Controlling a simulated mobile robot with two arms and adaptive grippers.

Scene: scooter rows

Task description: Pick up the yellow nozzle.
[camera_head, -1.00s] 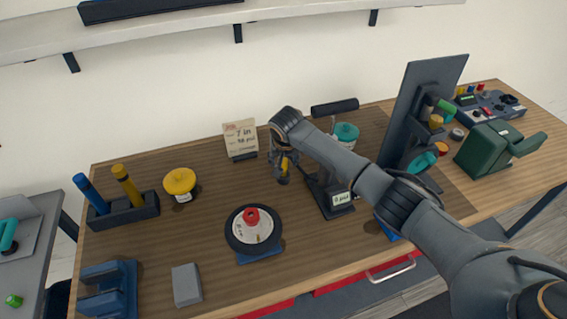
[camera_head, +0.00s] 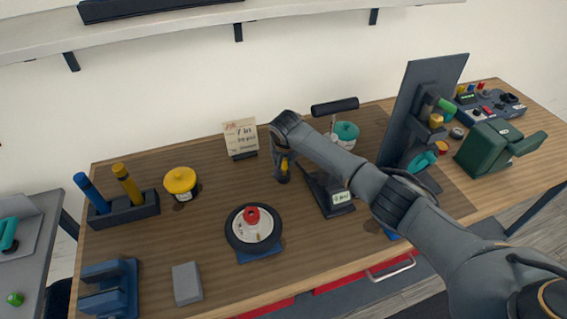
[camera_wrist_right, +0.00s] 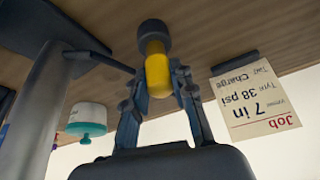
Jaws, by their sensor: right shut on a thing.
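The yellow nozzle (camera_wrist_right: 157,72) is between the fingers of my right gripper (camera_wrist_right: 160,85) in the right wrist view. It has a yellow body and a dark grey round end. My right gripper is shut on it. In the head view my right gripper (camera_head: 283,172) points down over the middle of the bench, with a bit of the yellow nozzle (camera_head: 285,166) showing between the fingers. From these frames I cannot tell whether the nozzle touches the bench top. My left gripper is not in view.
A pump with a display (camera_head: 341,198) stands just right of my right gripper. A job card (camera_head: 240,135) stands behind it, and a wheel (camera_head: 254,229) lies in front. A yellow-lidded pot (camera_head: 180,182) and a holder (camera_head: 124,211) with blue and yellow handles stand left.

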